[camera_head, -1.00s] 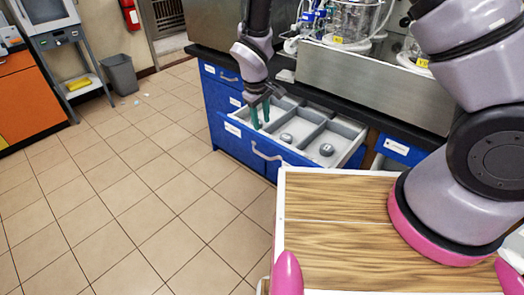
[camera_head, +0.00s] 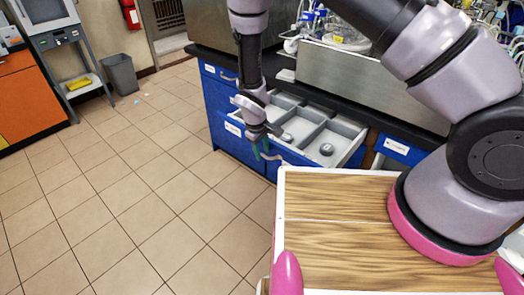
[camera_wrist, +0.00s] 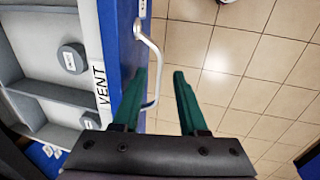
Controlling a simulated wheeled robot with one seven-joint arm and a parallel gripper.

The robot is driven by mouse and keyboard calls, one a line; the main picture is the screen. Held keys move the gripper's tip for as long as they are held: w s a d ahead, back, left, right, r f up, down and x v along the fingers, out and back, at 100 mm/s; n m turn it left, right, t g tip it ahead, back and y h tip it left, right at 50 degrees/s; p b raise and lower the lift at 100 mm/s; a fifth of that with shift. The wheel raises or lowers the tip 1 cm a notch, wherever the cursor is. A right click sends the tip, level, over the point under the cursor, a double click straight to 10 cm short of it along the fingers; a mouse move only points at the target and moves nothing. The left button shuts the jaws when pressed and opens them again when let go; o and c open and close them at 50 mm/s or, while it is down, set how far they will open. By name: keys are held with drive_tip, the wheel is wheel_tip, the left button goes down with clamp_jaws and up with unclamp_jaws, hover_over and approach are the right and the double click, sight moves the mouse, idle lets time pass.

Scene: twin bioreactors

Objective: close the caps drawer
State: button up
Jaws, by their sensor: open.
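The caps drawer (camera_head: 338,152) stands pulled out of the blue cabinet, with a grey divided tray inside that holds a few round grey caps (camera_head: 326,149). In the wrist view its blue front (camera_wrist: 124,60) shows at the left, with a pale curved handle (camera_wrist: 156,58) and a "VENT" label on the tray edge. My gripper (camera_head: 266,152) is open and empty at the drawer front, pointing down. In the wrist view the green fingers of my gripper (camera_wrist: 163,85) are apart, the left one close to the handle's lower end. I cannot tell whether they touch.
A black countertop (camera_head: 300,86) with a steel-fronted unit (camera_head: 365,87) runs above the drawer. My wood-topped base fills the lower right. The tiled floor (camera_head: 130,200) in front of the drawer is clear. A grey bin (camera_head: 121,74) stands by the far wall.

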clamp_jaws()
idle(1.5)
